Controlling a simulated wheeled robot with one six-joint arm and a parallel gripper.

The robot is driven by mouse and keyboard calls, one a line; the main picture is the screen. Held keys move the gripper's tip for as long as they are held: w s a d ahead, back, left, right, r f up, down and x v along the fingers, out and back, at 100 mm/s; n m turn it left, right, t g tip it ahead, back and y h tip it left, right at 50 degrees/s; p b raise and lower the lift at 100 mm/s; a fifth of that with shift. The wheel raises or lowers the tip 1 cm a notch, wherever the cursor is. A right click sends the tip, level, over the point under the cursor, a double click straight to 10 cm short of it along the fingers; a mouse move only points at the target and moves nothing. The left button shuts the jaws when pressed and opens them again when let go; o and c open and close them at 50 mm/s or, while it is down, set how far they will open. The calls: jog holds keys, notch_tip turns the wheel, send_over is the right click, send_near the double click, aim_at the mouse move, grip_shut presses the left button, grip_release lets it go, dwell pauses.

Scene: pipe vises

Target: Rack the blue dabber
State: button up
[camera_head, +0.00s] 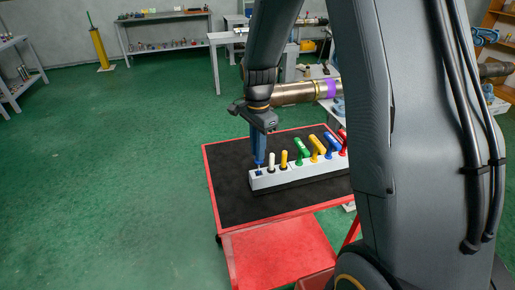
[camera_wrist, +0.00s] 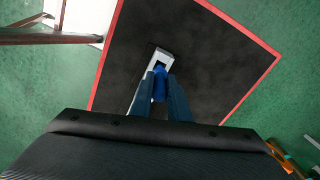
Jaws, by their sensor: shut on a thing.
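The blue dabber (camera_wrist: 160,84) is between the two fingers of my gripper (camera_wrist: 160,77) in the wrist view, upright as far as I can tell. My gripper (camera_head: 259,132) is shut on it and points straight down. In the head view the dabber (camera_head: 259,158) shows below the fingers, at the left end of the white rack (camera_head: 298,178). Its lower end is at the rack's leftmost place; I cannot tell how deep it sits. The rack's end (camera_wrist: 162,54) also shows in the wrist view, just beyond the fingertips.
The rack stands on a red cart (camera_head: 213,187) with a black mat (camera_head: 232,205). A white dabber (camera_head: 271,162), a yellow one (camera_head: 284,159) and several coloured T-handled tools stand along it. A pipe (camera_head: 295,93) lies behind my gripper. The mat's left side is clear.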

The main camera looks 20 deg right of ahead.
jog(key=shift+f+b, duration=1.05)
jog(key=shift+f, duration=1.65)
dwell(2.4)
jog(key=o, duration=0.9)
jog(key=shift+r+b, duration=0.95)
jog(key=shift+r, duration=2.95)
jog(key=shift+s+d+f+n+t, duration=0.1)
jog(key=shift+s+n+t, duration=0.15)
jog(key=shift+s+n, duration=2.4)
jog(key=shift+s+a+f+n+t, duration=0.1)
jog(key=shift+s+f+n+t, duration=0.1)
jog(key=shift+s+n, duration=2.4)
jog(key=shift+s+d+f+n+t, duration=0.1)
jog(key=shift+s+n+t, duration=0.15)
jog(key=shift+s+n, duration=2.35)
